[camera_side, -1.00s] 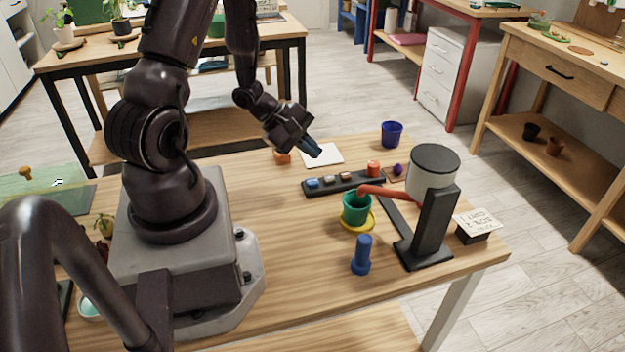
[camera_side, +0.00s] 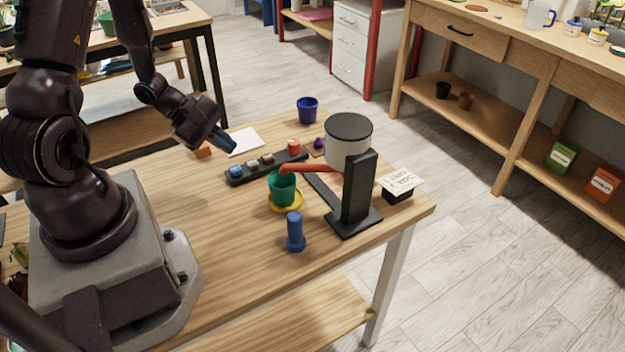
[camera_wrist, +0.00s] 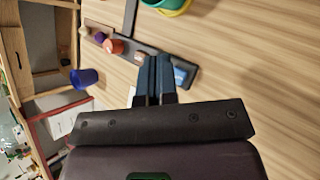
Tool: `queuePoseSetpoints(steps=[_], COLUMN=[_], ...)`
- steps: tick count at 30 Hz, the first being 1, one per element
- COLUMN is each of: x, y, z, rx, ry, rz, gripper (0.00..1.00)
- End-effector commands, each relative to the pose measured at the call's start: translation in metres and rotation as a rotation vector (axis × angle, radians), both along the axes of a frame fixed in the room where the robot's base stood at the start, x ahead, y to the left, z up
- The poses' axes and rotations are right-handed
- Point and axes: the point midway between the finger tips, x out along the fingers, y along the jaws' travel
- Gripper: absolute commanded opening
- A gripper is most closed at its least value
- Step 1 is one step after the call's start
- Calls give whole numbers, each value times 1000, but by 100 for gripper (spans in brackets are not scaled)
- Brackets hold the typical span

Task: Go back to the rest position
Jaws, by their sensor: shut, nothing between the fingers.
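My gripper (camera_side: 229,145) hangs above the wooden table at its back left, in front of a white sheet (camera_side: 245,141). It tilts down to the right, and its blue fingers are closed together with nothing in them. In the wrist view the shut fingers (camera_wrist: 158,76) point towards the tabletop, with a black tray (camera_wrist: 150,52) just past them. My gripper appears apart from the table and its objects.
A green pot (camera_side: 282,190) stands on a yellow saucer (camera_side: 287,207) beside a black stand (camera_side: 357,195) with a grey tank (camera_side: 347,146). A blue peg-like object (camera_side: 295,232) and a blue pot (camera_side: 307,110) stand upright.

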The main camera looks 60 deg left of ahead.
Motion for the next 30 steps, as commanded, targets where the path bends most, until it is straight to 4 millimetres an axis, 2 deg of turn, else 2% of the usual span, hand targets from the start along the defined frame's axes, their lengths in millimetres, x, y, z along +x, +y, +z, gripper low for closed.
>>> queuePoseSetpoints(steps=[4,8,12,18,24,30], x=[-5,-11,-21,-35,-43,-50], y=[-28,-56,-79,-100,-118,-142], z=[31,67,105,158,212,245], rx=[28,135,328,706,1106,1303], ry=[12,20,29,10,-96,-256], rz=[-244,-533,-845,-1216,-1441,-1503], gripper=[0,0,0,0,0,0])
